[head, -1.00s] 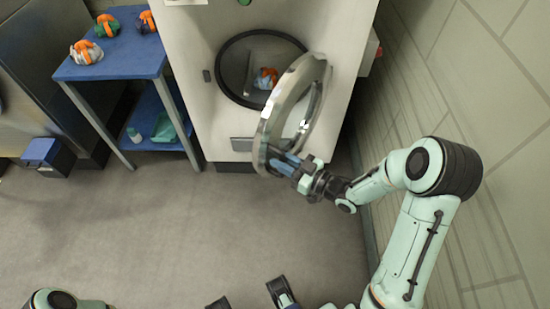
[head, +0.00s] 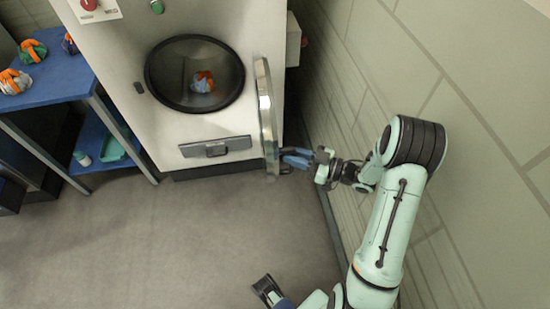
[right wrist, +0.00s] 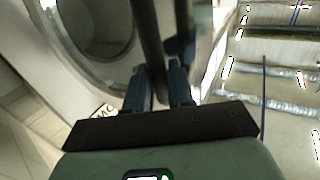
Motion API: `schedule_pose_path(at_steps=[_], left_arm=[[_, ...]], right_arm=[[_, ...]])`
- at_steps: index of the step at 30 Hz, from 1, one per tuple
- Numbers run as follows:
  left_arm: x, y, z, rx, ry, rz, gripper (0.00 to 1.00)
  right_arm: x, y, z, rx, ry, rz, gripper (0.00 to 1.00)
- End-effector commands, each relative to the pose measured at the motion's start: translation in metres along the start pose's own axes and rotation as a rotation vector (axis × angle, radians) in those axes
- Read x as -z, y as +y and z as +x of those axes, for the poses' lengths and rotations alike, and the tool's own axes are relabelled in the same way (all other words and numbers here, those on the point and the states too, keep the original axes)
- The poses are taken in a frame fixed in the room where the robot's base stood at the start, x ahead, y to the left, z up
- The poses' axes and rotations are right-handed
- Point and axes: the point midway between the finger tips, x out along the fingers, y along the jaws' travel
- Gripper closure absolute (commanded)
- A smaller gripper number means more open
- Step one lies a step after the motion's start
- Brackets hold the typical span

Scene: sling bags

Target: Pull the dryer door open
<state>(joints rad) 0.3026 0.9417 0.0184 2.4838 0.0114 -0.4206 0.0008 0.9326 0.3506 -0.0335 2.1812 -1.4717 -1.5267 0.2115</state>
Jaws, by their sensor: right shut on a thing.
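The dryer (head: 120,60) is a white machine with a dark round opening (head: 150,75). Its round metal-rimmed door (head: 266,118) stands swung well open to the right, seen nearly edge-on. My right gripper (head: 284,158) is shut on the door's handle at the lower outer edge. In the right wrist view a dark handle bar (right wrist: 151,45) runs between the fingers (right wrist: 158,85). An orange and blue sling bag (head: 203,82) lies inside the drum.
A blue table (head: 60,78) at the left holds several bundled sling bags (head: 32,51). Its lower shelf holds a bottle and a green tray (head: 112,150). A tiled wall (head: 340,75) stands close on the right. The floor (head: 190,230) in front is clear.

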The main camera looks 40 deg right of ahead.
Motion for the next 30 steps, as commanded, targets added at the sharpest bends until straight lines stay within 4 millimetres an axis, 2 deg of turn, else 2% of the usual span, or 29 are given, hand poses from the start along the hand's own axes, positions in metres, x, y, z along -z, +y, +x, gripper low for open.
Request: schedule_pose_path(at_steps=[1, 7, 22, 23, 24, 25, 30], left_arm=[[0.000, 0.000, -0.001, 0.000, -0.001, 0.000, 0.57], [-0.001, 0.000, -0.002, 0.001, -0.004, -0.001, 0.57], [-0.002, 0.000, -0.003, 0.001, -0.005, -0.001, 0.57], [-0.002, 0.000, -0.003, 0.001, -0.005, -0.001, 0.57], [-0.002, 0.000, -0.003, 0.001, -0.005, -0.001, 0.57], [-0.002, 0.000, -0.003, 0.001, -0.005, -0.001, 0.57], [-0.002, 0.000, -0.003, 0.001, -0.004, 0.000, 0.57]], right_arm=[[0.003, 0.010, -0.006, -0.009, 0.004, -0.008, 1.00], [0.003, 0.025, -0.021, -0.009, 0.007, -0.008, 1.00], [0.004, 0.029, -0.025, -0.004, 0.008, -0.011, 1.00], [0.004, 0.029, -0.025, -0.004, 0.008, -0.011, 0.75], [0.004, 0.029, -0.025, -0.004, 0.009, -0.012, 0.62], [0.004, 0.029, -0.025, -0.003, 0.008, -0.011, 0.58], [0.003, 0.028, -0.026, -0.003, 0.006, -0.007, 0.58]])
